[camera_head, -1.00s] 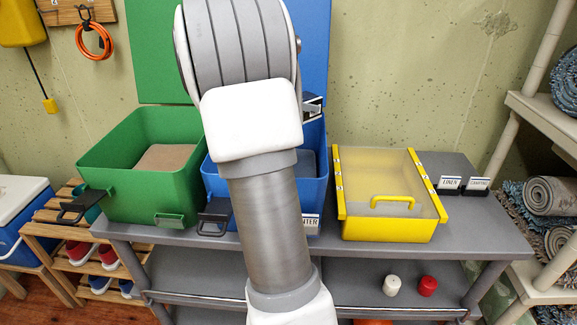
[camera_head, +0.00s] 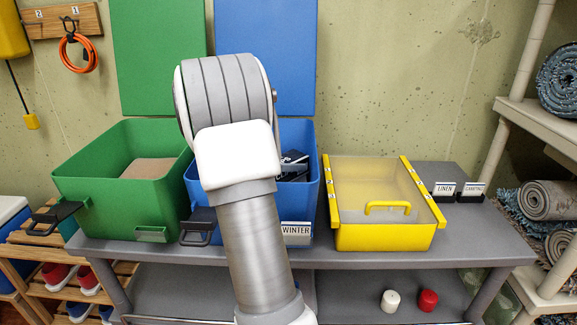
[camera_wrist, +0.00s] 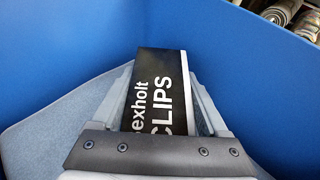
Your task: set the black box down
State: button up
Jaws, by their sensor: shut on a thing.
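The black box (camera_wrist: 160,92) with white lettering, "exholt" and "CLIPS", sits between the two fingers of my gripper (camera_wrist: 158,85) in the wrist view. My gripper is shut on it. Blue walls (camera_wrist: 100,35) surround it, and a grey-blue surface (camera_wrist: 50,125) lies beneath. In the head view my arm reaches into the blue bin (camera_head: 309,190) labelled WINTER, and dark parts of the gripper or box (camera_head: 293,163) show inside its rim. My arm hides much of the bin. I cannot tell whether the box touches the bin's bottom.
A green bin (camera_head: 105,190) stands left of the blue bin. A yellow-framed box (camera_head: 385,238) with a clear lid stands right. Small LINEN and CAMPING signs (camera_head: 458,190) stand farther right on the grey shelf (camera_head: 490,235). Blue and green raised lids stand behind.

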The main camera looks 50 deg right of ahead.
jog(key=shift+r, duration=0.1)
jog(key=o, duration=1.4)
jog(key=shift+a+r, duration=0.2)
jog(key=shift+a, duration=0.1)
jog(key=p+v, duration=0.3)
jog(key=v, duration=0.8)
jog(key=shift+a+p, duration=0.15)
jog(key=shift+p, duration=0.25)
jog(key=shift+w+r, duration=0.1)
jog(key=shift+r, duration=0.05)
